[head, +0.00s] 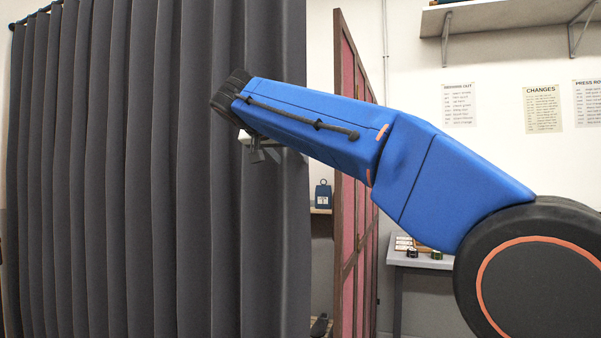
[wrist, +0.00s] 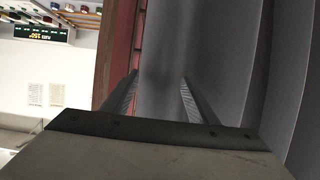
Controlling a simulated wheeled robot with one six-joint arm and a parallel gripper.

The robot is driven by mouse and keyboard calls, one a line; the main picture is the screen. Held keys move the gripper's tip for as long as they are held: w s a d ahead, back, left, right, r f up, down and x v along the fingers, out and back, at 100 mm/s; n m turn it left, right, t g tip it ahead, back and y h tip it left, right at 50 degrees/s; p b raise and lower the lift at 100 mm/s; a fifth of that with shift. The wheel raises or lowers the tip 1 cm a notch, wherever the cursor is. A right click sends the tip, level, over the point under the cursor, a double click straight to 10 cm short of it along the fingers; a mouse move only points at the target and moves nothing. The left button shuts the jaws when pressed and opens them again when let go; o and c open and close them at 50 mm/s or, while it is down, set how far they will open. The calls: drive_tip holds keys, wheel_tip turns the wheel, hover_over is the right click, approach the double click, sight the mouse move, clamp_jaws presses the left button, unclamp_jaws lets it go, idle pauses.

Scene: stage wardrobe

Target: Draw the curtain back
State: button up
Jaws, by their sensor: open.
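The dark grey pleated curtain (head: 150,170) hangs from a rail and fills the left half of the head view. Its right edge falls near the middle of that view, just left of a red folding screen. My gripper (head: 262,150) is at the curtain's right part, mostly hidden behind my blue arm. In the wrist view my gripper (wrist: 160,85) is open, its two fingers apart, with a grey strip of the curtain (wrist: 168,45) showing between and beyond them. More curtain folds fill the right side there. I cannot tell whether the fingers touch the cloth.
The red folding screen (head: 349,190) with a dark frame stands right of the curtain. A blue object (head: 323,195) sits in the gap between them. A grey table (head: 421,262) stands at right. A wall shelf (head: 500,15) and posted sheets (head: 542,109) are behind.

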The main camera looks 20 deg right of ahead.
sight(300, 171)
drive_tip(key=x, duration=1)
clamp_jaws()
drive_tip(key=shift+a, duration=0.1)
